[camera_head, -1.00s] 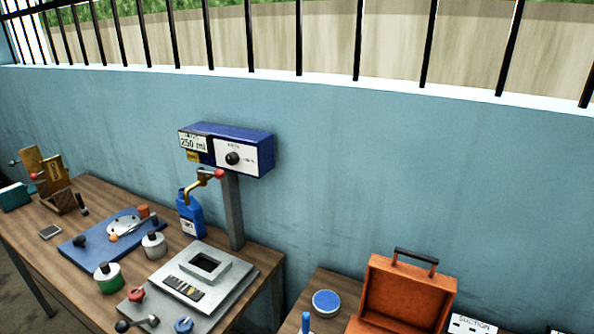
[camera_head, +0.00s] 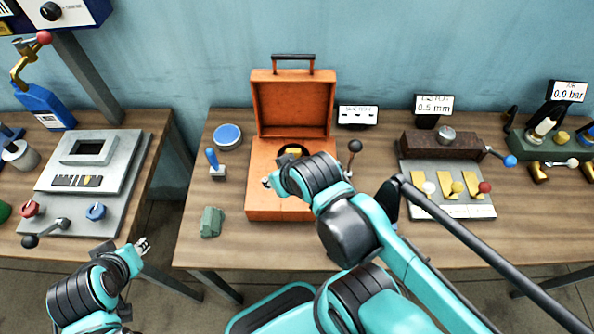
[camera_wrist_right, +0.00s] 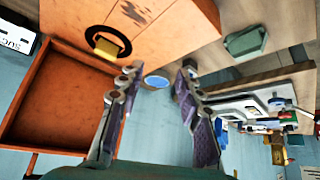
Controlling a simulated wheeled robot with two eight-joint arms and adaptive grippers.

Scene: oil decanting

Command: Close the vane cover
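The orange case (camera_head: 264,205) on the middle table has its lid (camera_head: 291,100) raised upright at the back, with a dark handle on top; this lid looks like the cover. A black ring with a yellow block (camera_head: 292,151) is set in the case's top, partly hidden by my right arm. My right gripper (camera_head: 267,182) is over the front left of the case. In the right wrist view its fingers (camera_wrist_right: 156,74) are apart with nothing between them, and the open lid (camera_wrist_right: 45,95) is at the left. My left gripper (camera_head: 142,245) is low, left of the table; its opening is too small to judge.
A blue round disc (camera_head: 227,136), a blue-handled stamp (camera_head: 214,163) and a green block (camera_head: 211,222) stand left of the case. A black-knobbed lever (camera_head: 354,147) rises at its right. A brown block (camera_head: 435,145) and a yellow-marked plate (camera_head: 452,189) lie further right.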

